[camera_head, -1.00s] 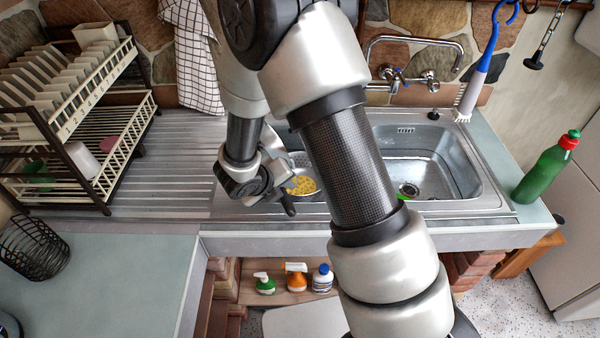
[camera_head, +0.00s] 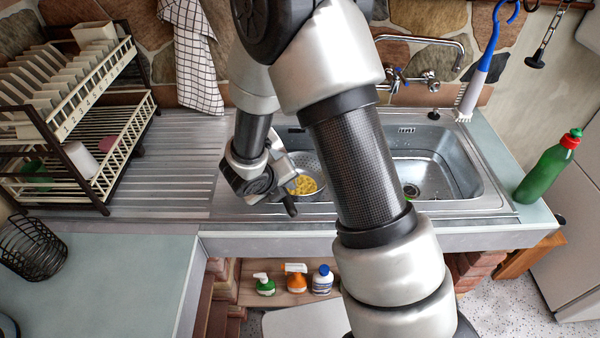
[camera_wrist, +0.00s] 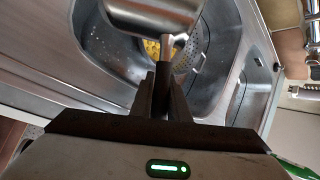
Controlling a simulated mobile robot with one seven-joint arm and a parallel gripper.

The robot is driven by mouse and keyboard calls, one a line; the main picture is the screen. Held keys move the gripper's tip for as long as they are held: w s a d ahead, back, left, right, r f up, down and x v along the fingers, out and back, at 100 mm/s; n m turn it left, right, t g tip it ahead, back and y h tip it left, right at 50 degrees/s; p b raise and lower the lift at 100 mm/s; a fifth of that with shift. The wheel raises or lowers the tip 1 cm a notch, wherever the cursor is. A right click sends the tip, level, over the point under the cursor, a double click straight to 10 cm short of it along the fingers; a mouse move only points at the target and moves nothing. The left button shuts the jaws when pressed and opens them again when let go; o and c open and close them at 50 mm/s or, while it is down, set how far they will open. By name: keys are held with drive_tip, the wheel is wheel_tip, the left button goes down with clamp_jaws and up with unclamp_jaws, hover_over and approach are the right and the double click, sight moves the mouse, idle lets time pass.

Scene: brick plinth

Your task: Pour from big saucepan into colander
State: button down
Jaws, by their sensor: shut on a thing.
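The big saucepan (camera_wrist: 150,15) is a shiny steel pan at the top of the wrist view. My gripper (camera_wrist: 165,82) is shut on its handle (camera_wrist: 167,48) and holds the pan tipped over the sink. The perforated steel colander (camera_wrist: 196,48) sits in the left basin, beneath and beside the pan. Yellow pieces (camera_wrist: 152,48) lie inside the colander. In the head view, the colander (camera_head: 312,163) and yellow pieces (camera_head: 304,185) show between my wrist and forearm. The pan's inside is hidden, so I cannot tell what it still holds.
The right basin (camera_head: 435,170) holds a small dark object. The tap (camera_head: 415,40) stands behind the sink. A dish rack (camera_head: 75,120) is at left, a green bottle (camera_head: 548,168) at right. The ribbed drainboard (camera_head: 165,165) is clear.

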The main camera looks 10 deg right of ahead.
drive_tip(key=shift+d, duration=0.1)
idle(0.4)
drive_tip(key=shift+d+r+m+y+b, duration=0.25)
drive_tip(key=shift+d+m+y+b, duration=0.1)
drive_tip(key=shift+y+b, duration=0.6)
idle(0.9)
drive_tip(key=shift+d+f+y+b, duration=0.35)
drive_tip(key=shift+d+b, duration=0.25)
drive_tip(key=shift+b, duration=0.2)
drive_tip(key=shift+d+f+y+b, duration=0.2)
drive_tip(key=shift+d+y+b, duration=0.2)
drive_tip(key=shift+d+b, duration=0.3)
drive_tip(key=shift+d+f+m+y+b, duration=0.35)
drive_tip(key=shift+f+y+b, duration=0.35)
drive_tip(key=shift+b, duration=0.85)
